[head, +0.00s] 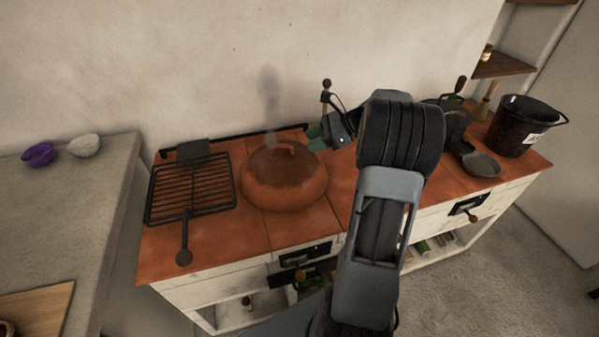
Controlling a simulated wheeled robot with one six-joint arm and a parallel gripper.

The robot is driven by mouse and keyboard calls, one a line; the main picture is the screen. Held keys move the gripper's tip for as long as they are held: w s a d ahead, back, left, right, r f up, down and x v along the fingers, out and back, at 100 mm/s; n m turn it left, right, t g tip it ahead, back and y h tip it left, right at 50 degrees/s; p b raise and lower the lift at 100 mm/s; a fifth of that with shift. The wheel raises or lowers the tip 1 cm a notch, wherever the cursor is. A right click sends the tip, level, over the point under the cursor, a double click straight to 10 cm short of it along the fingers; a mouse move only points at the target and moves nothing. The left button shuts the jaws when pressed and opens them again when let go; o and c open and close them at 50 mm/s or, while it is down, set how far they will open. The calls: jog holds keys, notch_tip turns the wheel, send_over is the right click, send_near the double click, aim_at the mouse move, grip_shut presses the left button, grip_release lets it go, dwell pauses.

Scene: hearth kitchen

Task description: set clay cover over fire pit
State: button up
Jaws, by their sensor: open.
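The fire pit (287,198) is a round orange clay ring on the tiled red-brown counter. The clay cover (268,166), darker and domed with a small loop handle, sits over its opening. It looks roughly level, but I cannot tell whether its rim is flush all round. Grey smoke rises above it. My gripper (315,137) is just right of and behind the handle, with green fingertips pointing left. It is open, holds nothing and appears apart from the handle. My arm hides the counter right of the pit.
A black grill rack (190,190) lies left of the pit. A dark rail (235,135) runs along the back. A black bucket (522,125) and a dark pan (481,164) stand at the right. Purple (38,154) and white (83,146) bowls sit on the grey left counter.

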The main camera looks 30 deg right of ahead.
jog(key=s+a+f+n+g+h, duration=0.2)
jog(key=s+a+n+h, duration=0.8)
jog(key=s+a+n, duration=0.7)
jog(key=n, duration=0.5)
jog(key=shift+s+a+f+n+g, duration=0.2)
jog(key=shift+n+g, duration=0.1)
jog(key=shift+g, duration=0.1)
